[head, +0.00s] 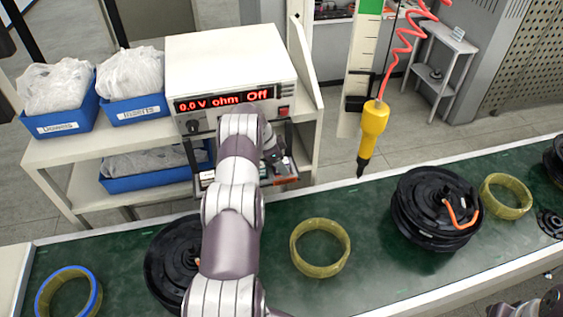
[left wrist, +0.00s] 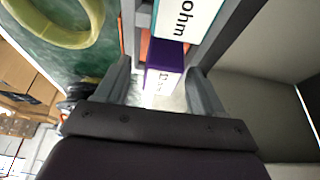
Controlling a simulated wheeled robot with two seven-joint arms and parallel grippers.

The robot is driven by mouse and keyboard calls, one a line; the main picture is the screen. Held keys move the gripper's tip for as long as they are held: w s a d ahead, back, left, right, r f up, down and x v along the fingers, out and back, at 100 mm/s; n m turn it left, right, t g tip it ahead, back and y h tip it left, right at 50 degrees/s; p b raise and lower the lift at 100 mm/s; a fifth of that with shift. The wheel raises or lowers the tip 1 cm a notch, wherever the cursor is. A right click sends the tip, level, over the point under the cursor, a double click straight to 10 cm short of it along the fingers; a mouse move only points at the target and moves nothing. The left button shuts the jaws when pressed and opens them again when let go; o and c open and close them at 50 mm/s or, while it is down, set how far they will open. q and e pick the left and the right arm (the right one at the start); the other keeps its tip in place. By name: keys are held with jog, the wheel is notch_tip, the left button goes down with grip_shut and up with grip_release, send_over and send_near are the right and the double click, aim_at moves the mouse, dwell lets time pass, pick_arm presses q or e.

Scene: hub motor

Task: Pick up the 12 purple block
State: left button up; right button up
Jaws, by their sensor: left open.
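The purple block with a white label (left wrist: 163,80) is in the left wrist view, between the two fingers of my left gripper (left wrist: 162,88). The fingers are apart, with visible space on both sides of the block, so it is not gripped. In the head view my left gripper (head: 279,162) reaches down at the shelf below the meter, and I cannot make out the purple block there. The label is too small to read surely. Part of my right arm's end shows at the bottom right corner of the head view; its fingers are not clear.
A white box marked "ohm" (left wrist: 185,18) and an orange item (left wrist: 160,48) are close to the purple block. The meter (head: 232,80) stands above the shelf. A yellow screwdriver (head: 372,130) hangs at right. The green conveyor (head: 375,225) carries rings and black hub motors (head: 435,208).

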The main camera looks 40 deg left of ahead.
pick_arm(q)
jog(key=shift+w+f, duration=0.15)
jog(key=shift+f, duration=0.05)
jog(key=c, duration=1.1)
jog(key=shift+c, duration=0.5)
